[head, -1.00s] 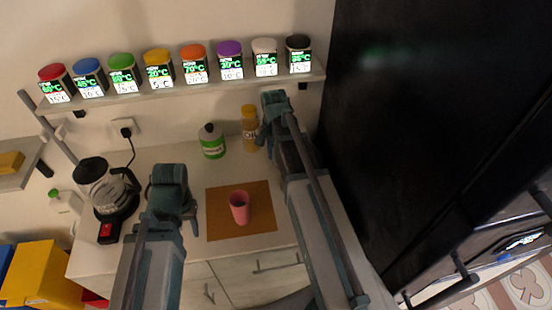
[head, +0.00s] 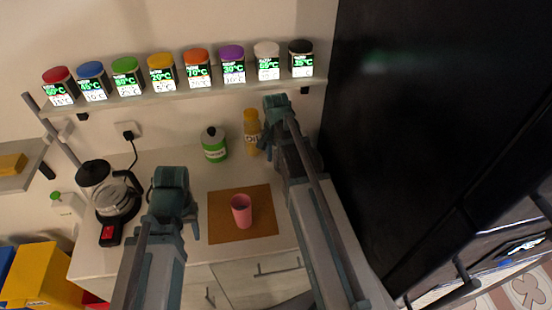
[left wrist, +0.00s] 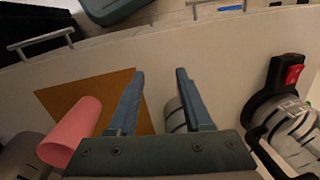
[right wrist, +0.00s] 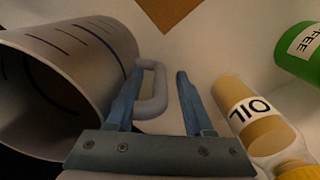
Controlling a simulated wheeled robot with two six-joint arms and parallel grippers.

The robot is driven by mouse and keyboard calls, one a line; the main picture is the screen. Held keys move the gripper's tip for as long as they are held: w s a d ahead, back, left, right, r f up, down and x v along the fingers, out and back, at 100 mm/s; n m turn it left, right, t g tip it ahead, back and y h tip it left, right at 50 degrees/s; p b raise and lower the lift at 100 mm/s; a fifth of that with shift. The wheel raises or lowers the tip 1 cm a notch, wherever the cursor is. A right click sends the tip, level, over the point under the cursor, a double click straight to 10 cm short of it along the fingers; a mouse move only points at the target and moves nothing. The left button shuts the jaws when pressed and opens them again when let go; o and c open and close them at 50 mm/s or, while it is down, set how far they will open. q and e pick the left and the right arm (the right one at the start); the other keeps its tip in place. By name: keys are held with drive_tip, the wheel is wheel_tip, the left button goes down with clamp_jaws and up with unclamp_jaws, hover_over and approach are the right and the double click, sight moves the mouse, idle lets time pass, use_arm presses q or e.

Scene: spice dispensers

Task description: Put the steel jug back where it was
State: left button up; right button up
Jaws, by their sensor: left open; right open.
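The steel jug (right wrist: 75,75), a grey cylinder with dark marks inside, fills the left of the right wrist view. Its loop handle (right wrist: 157,88) shows between the fingers of my right gripper (right wrist: 160,85), which is open; I cannot tell whether a finger touches it. In the head view my right gripper (head: 276,108) is at the back right of the counter, and the jug is hidden behind my arm. My left gripper (left wrist: 160,80) is open and empty above the counter; in the head view it (head: 170,180) is between the coffee maker and the mat.
A pink cup (head: 241,210) stands on a brown mat (head: 222,228). The oil bottle (head: 251,128) and green coffee container (head: 214,146) stand at the back. The coffee maker (head: 118,203) is left. Spice dispensers line the shelf (head: 185,91). A tall black surface (head: 420,110) borders the right.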

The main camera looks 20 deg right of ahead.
wheel_tip(320, 180, up, 12)
drive_tip(key=p, duration=1.1)
drive_tip(key=shift+p, duration=0.35)
use_arm(q)
wheel_tip(320, 180, up, 12)
use_arm(e)
drive_tip(key=s+a+n, duration=0.7)
drive_tip(key=a+n, duration=0.1)
drive_tip(key=a, duration=0.2)
drive_tip(key=s+a+n+h, duration=0.1)
drive_tip(key=s+a+n, duration=0.6)
drive_tip(key=a, duration=0.4)
drive_tip(key=shift+s+n, duration=0.4)
drive_tip(key=shift+s, duration=0.4)
